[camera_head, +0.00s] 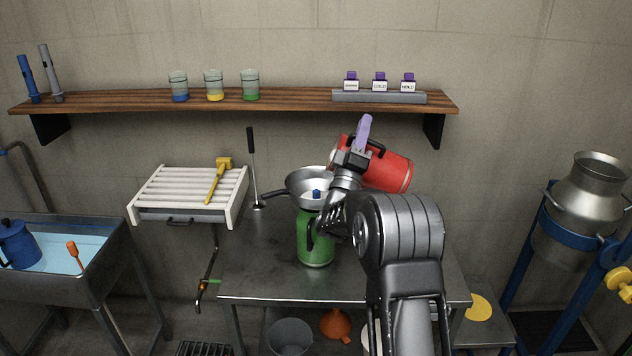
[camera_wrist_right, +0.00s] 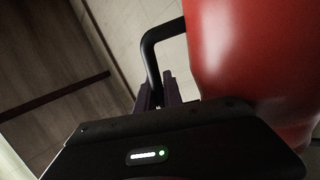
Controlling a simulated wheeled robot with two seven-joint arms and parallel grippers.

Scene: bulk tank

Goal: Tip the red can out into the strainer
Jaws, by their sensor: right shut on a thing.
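The red can (camera_head: 393,172) is held in the air, tilted well over, with its left end near the strainer. My right gripper (camera_head: 362,150) is shut on the can's black handle (camera_wrist_right: 150,62). In the right wrist view the can's red side (camera_wrist_right: 250,55) fills the right. The metal strainer (camera_head: 305,184) is a wide bowl seated on top of a green can (camera_head: 316,240) on the metal table. A small blue-topped piece shows in the bowl. Whether anything flows from the red can is hidden behind my gripper. My left gripper is not in view.
The metal table (camera_head: 255,270) is mostly clear around the green can. A white slatted rack (camera_head: 180,190) with a yellow tool stands left. A wooden shelf (camera_head: 290,101) with glasses and labelled bottles runs above.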

